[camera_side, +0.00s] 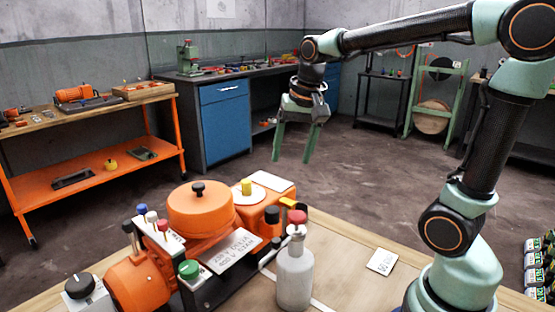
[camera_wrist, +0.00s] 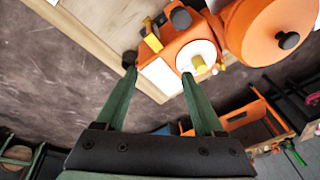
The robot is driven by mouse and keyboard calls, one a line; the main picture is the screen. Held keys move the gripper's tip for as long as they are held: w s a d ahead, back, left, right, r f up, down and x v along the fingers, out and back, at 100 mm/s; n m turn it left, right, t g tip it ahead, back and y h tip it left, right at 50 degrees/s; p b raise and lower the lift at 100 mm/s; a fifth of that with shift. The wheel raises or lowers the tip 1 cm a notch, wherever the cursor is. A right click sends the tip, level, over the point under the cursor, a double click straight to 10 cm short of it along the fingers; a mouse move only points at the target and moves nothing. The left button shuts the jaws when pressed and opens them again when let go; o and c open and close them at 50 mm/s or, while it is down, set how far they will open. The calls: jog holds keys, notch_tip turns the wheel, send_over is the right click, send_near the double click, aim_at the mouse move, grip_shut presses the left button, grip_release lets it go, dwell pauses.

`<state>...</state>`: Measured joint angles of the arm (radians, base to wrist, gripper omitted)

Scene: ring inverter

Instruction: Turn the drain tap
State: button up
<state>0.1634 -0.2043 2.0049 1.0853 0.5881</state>
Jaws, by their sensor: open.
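The orange machine (camera_side: 200,210) stands on the wooden bench, with a round domed lid and a black knob. A yellow lever (camera_side: 288,203) on its right end looks like the drain tap; in the wrist view the yellow lever (camera_wrist: 153,43) is on the near end of the orange housing. A yellow knob (camera_side: 246,187) sits on a white disc and also shows in the wrist view (camera_wrist: 199,64). My gripper (camera_side: 292,155) is open and empty, high above and behind the machine, pointing down. Its fingers in the wrist view (camera_wrist: 159,74) touch nothing.
A white bottle with a red cap (camera_side: 295,275) stands in front of the lever end. A white card (camera_side: 382,262) lies on the bench (camera_side: 345,270) to the right. Coloured knobs (camera_side: 189,269) stick up at the machine's front left. The air around my gripper is free.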

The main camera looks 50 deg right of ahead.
jog(key=w+d+f+m+g, duration=0.3)
jog(key=w+d+f+m, duration=0.2)
jog(key=w+d+m, duration=0.3)
jog(key=shift+m, duration=0.7)
jog(key=f, duration=0.4)
jog(key=d+f, duration=0.1)
jog(key=f, duration=0.3)
jog(key=s+f, duration=0.1)
jog(key=f, duration=0.3)
jog(key=shift+d+f, duration=0.1)
jog(key=shift+d, duration=0.05)
grip_shut()
